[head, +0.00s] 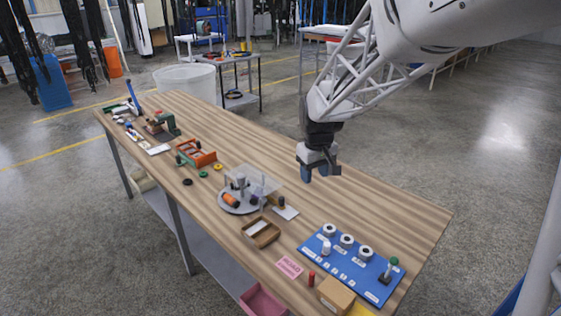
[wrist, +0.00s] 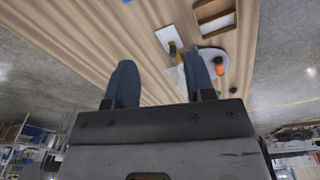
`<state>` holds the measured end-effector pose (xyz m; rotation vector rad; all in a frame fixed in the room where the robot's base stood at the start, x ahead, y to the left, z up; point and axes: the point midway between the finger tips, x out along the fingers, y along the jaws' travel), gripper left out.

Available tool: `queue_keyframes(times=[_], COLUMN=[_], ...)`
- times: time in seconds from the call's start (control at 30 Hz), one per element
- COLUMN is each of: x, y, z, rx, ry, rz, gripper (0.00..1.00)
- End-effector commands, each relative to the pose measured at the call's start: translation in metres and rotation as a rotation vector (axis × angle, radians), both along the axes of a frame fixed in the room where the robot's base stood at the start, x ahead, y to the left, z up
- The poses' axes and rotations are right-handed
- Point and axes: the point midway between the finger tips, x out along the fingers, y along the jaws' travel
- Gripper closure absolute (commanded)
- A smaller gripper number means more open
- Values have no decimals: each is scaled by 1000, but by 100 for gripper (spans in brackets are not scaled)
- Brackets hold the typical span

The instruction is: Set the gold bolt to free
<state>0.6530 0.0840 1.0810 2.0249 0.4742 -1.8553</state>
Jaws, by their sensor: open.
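My gripper (head: 320,172) hangs above the middle of the wooden table, its two blue fingers pointing down, apart and empty. In the wrist view the gripper (wrist: 160,60) is open, with nothing between its fingers. A small white plate (head: 288,212) with a dark and yellowish upright part (head: 281,202) lies on the table, in front of my gripper in the head view. This plate also shows in the wrist view (wrist: 164,34), beyond the fingertips, with a gold-yellow piece on it. That piece may be the gold bolt; its setting is too small to read.
A round grey tray (head: 232,207) with an orange cylinder and a clear cover stands beside the plate. A brown open box (head: 247,228) is close by. A blue panel (head: 347,276) with white rings and a green-topped lever lies right. The table's far strip (head: 350,190) is clear.

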Motion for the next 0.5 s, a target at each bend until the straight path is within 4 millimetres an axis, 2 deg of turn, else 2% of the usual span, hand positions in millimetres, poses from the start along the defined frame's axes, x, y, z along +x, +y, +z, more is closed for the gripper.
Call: queue_keyframes(times=[0.1,0.5], x=[24,96], y=[11,47], z=[-17,-76], rx=[-3,-13], ry=[13,48], rz=[36,158], gripper=[51,51])
